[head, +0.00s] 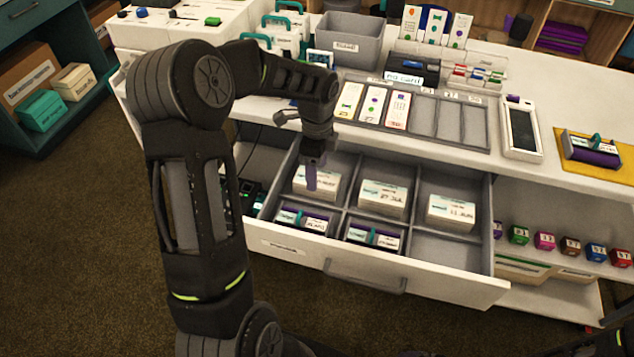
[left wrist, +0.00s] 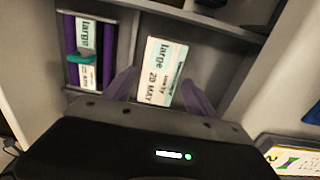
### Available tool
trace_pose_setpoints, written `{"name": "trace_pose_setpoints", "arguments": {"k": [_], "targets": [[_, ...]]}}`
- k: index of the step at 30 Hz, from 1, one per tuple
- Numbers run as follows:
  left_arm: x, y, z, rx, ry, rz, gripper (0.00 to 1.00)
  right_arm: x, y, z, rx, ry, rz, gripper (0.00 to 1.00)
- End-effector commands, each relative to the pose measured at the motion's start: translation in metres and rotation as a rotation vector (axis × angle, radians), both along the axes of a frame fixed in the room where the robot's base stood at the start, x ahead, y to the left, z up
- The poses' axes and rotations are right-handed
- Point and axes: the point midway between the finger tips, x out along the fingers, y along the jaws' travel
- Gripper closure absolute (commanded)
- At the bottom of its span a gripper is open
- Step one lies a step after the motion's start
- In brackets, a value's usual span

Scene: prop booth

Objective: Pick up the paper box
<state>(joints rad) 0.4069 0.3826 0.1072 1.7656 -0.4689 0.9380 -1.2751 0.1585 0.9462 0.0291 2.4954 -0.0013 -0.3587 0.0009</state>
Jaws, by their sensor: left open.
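The open drawer (head: 455,283) is split into compartments. White paper boxes with printed labels lie in its back row: one at the left (head: 329,186), one in the middle (head: 383,197) and one at the right (head: 452,212). My left gripper (head: 311,178) points down over the left box and partly hides it in the head view. In the left wrist view, the open purple fingers (left wrist: 160,80) stand on either side of a white box (left wrist: 157,72) labelled "large" and "20 MAY". I cannot tell whether they touch it. My right gripper is not in view.
Purple-and-white bundles (head: 373,237) lie in the front compartments, and the front right compartment (head: 445,250) looks empty. The counter above holds a card tray (head: 424,117), a grey bin (head: 352,40) and a handheld device (head: 521,128). Small coloured cubes (head: 545,240) sit on a shelf at right.

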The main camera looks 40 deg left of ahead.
Motion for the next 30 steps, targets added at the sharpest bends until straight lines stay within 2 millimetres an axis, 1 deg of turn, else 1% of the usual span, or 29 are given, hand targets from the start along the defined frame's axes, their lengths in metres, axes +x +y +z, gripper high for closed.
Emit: {"name": "trace_pose_setpoints", "arguments": {"k": [3, 6, 9, 27, 30], "targets": [[-0.001, 0.0, -0.019, -0.003, 0.005, 0.0, 0.35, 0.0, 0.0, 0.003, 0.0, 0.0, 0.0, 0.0], [-0.001, 0.0, -0.033, -0.002, 0.005, -0.001, 0.35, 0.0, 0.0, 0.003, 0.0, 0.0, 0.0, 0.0], [0.0, 0.0, -0.039, -0.001, 0.001, 0.0, 0.35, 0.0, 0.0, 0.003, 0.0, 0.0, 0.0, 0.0], [0.0, 0.0, -0.039, -0.001, 0.001, 0.0, 0.35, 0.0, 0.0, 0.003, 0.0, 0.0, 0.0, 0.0], [0.0, 0.0, -0.039, -0.001, 0.001, 0.0, 0.43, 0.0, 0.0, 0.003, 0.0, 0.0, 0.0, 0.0]]}}
